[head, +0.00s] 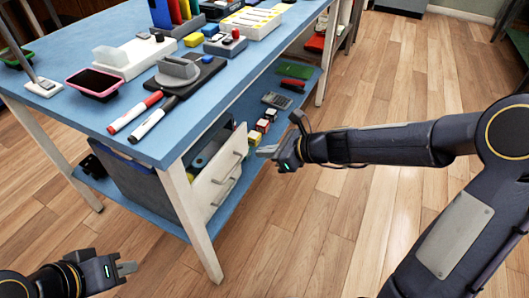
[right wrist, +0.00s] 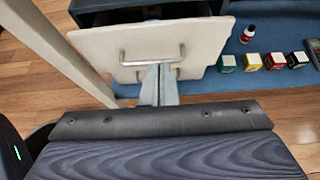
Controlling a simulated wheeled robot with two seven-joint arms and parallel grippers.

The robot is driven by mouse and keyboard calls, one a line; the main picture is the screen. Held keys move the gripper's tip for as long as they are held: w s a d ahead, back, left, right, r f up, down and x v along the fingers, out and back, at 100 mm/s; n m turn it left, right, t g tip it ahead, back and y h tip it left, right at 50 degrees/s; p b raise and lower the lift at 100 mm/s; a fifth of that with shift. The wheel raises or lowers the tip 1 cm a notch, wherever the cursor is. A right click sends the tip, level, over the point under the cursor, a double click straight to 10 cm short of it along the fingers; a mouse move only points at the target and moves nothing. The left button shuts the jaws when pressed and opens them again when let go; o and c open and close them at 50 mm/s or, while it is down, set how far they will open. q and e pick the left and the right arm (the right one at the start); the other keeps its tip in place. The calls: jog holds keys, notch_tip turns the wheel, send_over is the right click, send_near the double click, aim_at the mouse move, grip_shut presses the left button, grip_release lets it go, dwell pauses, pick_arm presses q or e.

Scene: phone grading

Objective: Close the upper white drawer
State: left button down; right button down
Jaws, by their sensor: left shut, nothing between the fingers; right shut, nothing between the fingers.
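The upper white drawer (head: 232,165) of the cabinet under the blue table is pulled out, and small items show inside it. In the right wrist view its white front (right wrist: 205,42) has a metal bar handle (right wrist: 152,62), with a dark opening behind the top edge. My right gripper (head: 266,152) is shut and empty in front of the drawer front. In the wrist view its fingertips (right wrist: 160,72) overlap the handle; I cannot tell whether they touch it. My left gripper (head: 126,268) is shut and empty, low at the left, away from the cabinet.
The blue table (head: 125,135) carries markers, a pink tray (head: 94,83) and several devices. A white table leg (head: 196,222) stands left of the drawer front. Small boxes (head: 264,125) and a bottle (right wrist: 248,34) sit on the lower shelf. The wooden floor at right is clear.

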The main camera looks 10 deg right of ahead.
aim_at(222, 147)
jog(key=x, duration=0.3)
jog(key=r+b+x, duration=0.1)
jog(key=x, duration=0.2)
jog(key=b+x, duration=0.1)
jog(key=x, duration=0.2)
jog(key=shift+w+a, duration=0.7)
jog(key=shift+a, duration=0.1)
jog(key=shift+w+a+r, duration=0.15)
jog(key=shift+w+a, duration=0.05)
jog(key=shift+a, duration=0.05)
jog(key=w+a, duration=0.1)
jog(key=w+a+p, duration=0.1)
jog(key=a, duration=0.1)
jog(key=shift+w, duration=0.1)
